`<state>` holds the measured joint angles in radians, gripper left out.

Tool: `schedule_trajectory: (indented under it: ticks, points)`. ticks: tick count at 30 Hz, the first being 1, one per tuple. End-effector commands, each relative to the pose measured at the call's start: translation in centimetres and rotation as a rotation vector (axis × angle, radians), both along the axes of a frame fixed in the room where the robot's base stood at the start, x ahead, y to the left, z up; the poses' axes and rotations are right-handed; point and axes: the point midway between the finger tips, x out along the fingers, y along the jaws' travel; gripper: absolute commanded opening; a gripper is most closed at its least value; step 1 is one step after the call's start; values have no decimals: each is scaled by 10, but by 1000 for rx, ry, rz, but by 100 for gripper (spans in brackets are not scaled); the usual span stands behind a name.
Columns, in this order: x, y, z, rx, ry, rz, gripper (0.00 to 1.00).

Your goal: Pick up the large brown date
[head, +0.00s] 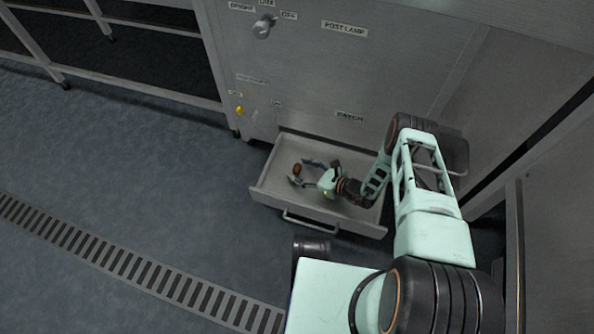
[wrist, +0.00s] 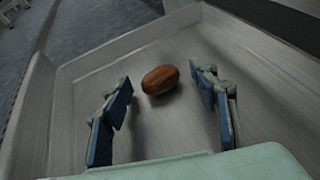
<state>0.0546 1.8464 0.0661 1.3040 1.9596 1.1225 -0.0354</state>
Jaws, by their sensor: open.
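The large brown date (wrist: 160,79) lies on the bare floor of an open drawer (wrist: 68,112). In the head view the date (head: 297,169) is a small reddish-brown shape near the left side of the drawer (head: 262,185). My gripper (wrist: 163,92) is open and empty, with blue-padded fingers to the left and right of the date. The date lies near the fingertips, touching neither finger. In the head view my gripper (head: 303,172) reaches into the drawer from the right.
The drawer walls stand close around my gripper. The drawer's handle (head: 310,221) is on its front. Behind it is a grey cabinet (head: 310,85) with labels and a knob (head: 263,27). A floor grate (head: 130,264) runs at left; the floor there is clear.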

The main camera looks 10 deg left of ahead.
Motion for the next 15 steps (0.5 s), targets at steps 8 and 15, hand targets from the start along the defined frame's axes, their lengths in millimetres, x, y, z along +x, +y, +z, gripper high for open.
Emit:
schedule_trajectory:
  ticks: [8, 15]
  points:
    - [2, 3, -1, 0, 0, -1, 55]
    - [2, 3, -1, 0, 0, 0, 28]
